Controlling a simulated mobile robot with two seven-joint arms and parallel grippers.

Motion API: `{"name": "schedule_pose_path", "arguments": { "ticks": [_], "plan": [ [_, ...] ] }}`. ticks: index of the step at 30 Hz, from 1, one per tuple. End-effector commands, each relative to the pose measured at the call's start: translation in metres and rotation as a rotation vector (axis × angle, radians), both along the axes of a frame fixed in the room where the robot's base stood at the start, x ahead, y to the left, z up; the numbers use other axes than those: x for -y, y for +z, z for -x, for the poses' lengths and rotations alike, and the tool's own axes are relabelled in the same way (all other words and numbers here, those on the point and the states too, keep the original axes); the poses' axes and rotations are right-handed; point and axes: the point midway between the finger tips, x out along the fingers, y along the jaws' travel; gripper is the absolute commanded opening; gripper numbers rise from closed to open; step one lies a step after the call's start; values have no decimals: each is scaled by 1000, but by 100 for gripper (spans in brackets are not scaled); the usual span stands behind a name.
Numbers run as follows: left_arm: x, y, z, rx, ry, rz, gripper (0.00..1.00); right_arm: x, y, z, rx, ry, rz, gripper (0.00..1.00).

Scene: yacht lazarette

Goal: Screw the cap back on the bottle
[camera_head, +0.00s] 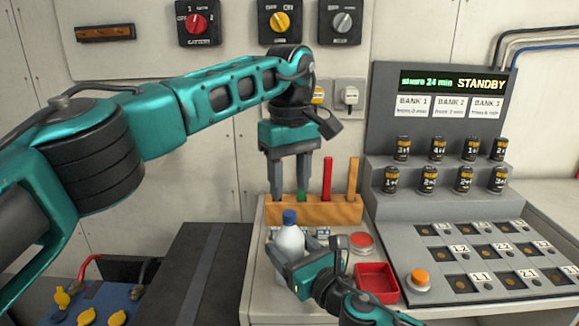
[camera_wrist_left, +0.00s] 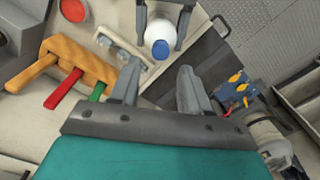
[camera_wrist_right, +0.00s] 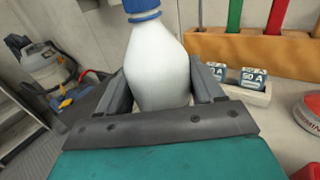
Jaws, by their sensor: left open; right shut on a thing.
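A white bottle (camera_head: 290,243) stands upright at the front left of the grey worktop. A blue cap (camera_head: 289,217) sits on its neck; how tightly, I cannot tell. My right gripper (camera_wrist_right: 162,85) is shut around the bottle's body, one finger on each side. My left gripper (camera_head: 289,192) is open and empty, pointing down above the bottle, its fingers apart from the cap. In the left wrist view the cap (camera_wrist_left: 160,49) shows just beyond the gap between the open fingers (camera_wrist_left: 157,80). In the right wrist view the bottle's top is cut off.
Behind the bottle is a wooden block (camera_head: 320,211) with coloured sticks. A round red-topped tin (camera_head: 361,243) and a red tray (camera_head: 377,282) lie to the right. A STANDBY console (camera_head: 440,190) fills the right side. Small 50 A boxes (camera_wrist_right: 238,76) sit close by the bottle.

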Motion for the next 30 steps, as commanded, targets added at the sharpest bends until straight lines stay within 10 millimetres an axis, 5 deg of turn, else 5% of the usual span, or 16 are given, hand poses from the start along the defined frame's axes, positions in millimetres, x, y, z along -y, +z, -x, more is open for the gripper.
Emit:
{"name": "schedule_pose_path", "arguments": {
  "ticks": [30],
  "plan": [
    [0, 16, 1, -1, 1992, 4, 46, 0, -1, 0, -1, 0, 1, 0]
  ]
}}
